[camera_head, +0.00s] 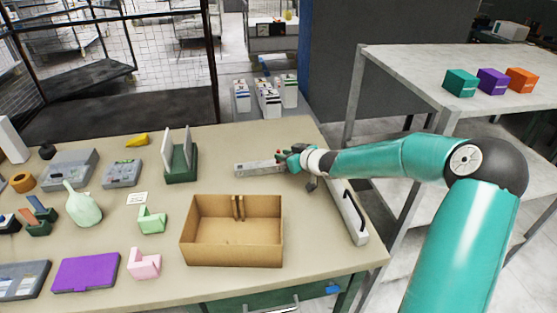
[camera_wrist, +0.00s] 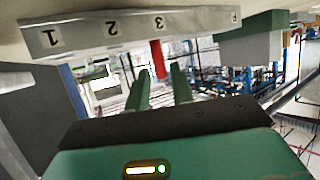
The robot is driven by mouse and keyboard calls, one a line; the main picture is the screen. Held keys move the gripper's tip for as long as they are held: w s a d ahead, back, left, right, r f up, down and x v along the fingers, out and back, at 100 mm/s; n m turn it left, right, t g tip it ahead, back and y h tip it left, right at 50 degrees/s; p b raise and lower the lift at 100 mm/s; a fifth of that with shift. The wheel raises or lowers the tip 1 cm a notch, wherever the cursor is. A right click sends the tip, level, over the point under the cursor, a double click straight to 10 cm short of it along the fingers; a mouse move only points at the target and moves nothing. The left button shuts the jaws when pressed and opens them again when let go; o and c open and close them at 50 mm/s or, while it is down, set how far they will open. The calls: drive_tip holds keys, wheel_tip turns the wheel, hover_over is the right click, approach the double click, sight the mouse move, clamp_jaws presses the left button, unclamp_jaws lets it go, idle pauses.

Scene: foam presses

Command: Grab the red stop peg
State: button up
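The red stop peg (camera_wrist: 158,60) sticks out of a grey block (camera_wrist: 90,36) marked 1, 2, 3 and P, just by the 3. In the head view the same block (camera_head: 256,168) lies near the back right of the table. My gripper (camera_wrist: 162,76) is open, with its two green fingers apart. The peg's free end shows between the fingertips in the wrist view, and I see no clear contact. In the head view my gripper (camera_head: 284,157) is at the block's right end and hides part of it.
An open cardboard box (camera_head: 232,252) stands in front of the block. A green stand with upright plates (camera_head: 181,175) is to its left. A long white bar with a dark handle (camera_head: 350,215) lies along the table's right edge. Table between block and box is clear.

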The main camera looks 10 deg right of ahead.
drive_tip(key=x, duration=0.5)
drive_tip(key=shift+w+a+f, duration=0.15)
drive_tip(key=shift+w+f, duration=0.05)
drive_tip(key=shift+f, duration=0.25)
drive_tip(key=shift+c, duration=0.2)
clamp_jaws()
